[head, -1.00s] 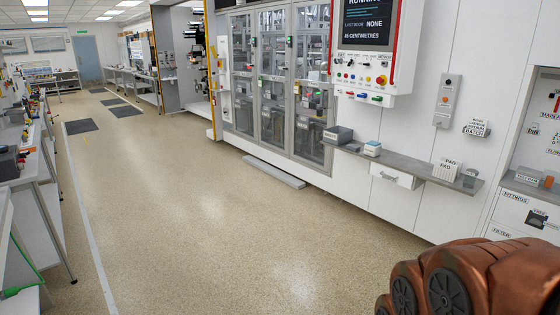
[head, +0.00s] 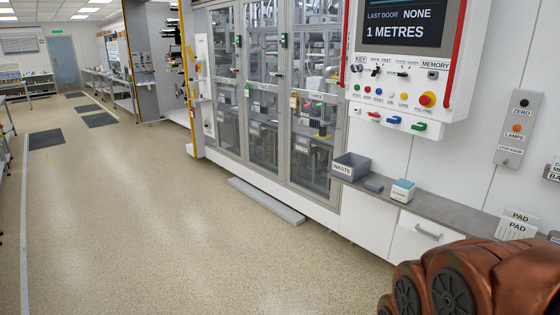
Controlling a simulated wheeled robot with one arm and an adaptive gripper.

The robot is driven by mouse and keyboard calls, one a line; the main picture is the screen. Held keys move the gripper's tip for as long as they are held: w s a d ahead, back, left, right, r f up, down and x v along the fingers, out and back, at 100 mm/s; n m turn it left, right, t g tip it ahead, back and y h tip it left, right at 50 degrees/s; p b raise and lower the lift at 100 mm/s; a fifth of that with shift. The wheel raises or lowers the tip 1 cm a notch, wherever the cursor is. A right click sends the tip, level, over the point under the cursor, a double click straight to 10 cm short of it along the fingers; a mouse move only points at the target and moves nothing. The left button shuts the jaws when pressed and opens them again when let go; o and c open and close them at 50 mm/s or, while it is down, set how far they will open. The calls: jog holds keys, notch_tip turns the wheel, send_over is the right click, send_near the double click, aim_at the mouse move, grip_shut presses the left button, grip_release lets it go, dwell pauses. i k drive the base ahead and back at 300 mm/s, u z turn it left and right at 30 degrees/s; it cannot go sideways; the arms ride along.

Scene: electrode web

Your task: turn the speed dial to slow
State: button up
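The control panel (head: 410,90) hangs on the white machine wall at upper right in the head view. Under its screen (head: 405,22) is a row of small dark knobs, with a key switch (head: 357,68) at the left and two more knobs (head: 376,71) and (head: 402,74) beside it. One of these may be the speed dial; the labels are too small to read surely, and the setting cannot be told. My folded copper-coloured arm shows at bottom right, well apart from the panel. My gripper is not in view.
Below the panel runs a grey shelf (head: 455,212) with a waste bin (head: 351,166), a small white-and-blue box (head: 402,191) and a pad holder (head: 516,226). A grey step (head: 266,200) lies before the glass doors (head: 263,90). The floor (head: 150,230) ahead is clear.

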aim_at(377, 70)
jog(key=u, duration=0.3)
jog(key=i, duration=2.15)
jog(key=u, duration=0.3)
